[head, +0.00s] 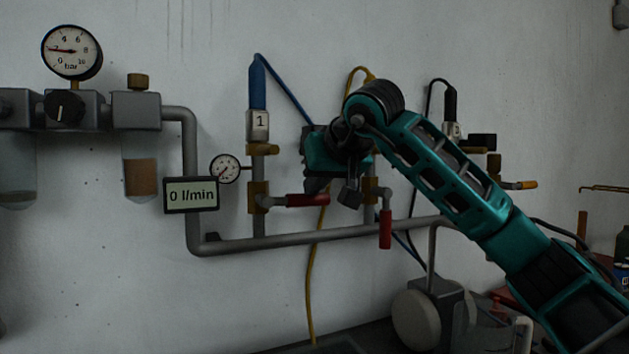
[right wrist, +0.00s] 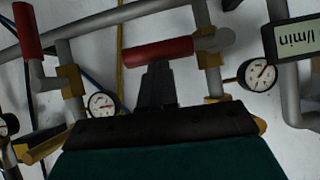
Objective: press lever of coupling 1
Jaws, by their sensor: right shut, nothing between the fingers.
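Coupling 1 (head: 259,125) is a grey body marked 1, with a blue hose on top, upright on its pipe. Its small brass lever (head: 264,150) sticks out to the right just below the label. My right gripper (head: 318,186) is right of coupling 1, in front of the wall pipes, apart from the lever. In the right wrist view its dark fingers (right wrist: 157,80) are together and empty, in front of a red valve handle (right wrist: 157,52). A brass part (right wrist: 260,125) shows at the edge of the gripper body there. My left gripper is not in view.
The horizontal red valve handle (head: 307,200) sits below coupling 1, close to my right gripper. Another red handle (head: 386,229) hangs down further right. A small gauge (head: 225,168) and a flow display (head: 191,195) are left of coupling 1. Hoses hang behind my arm.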

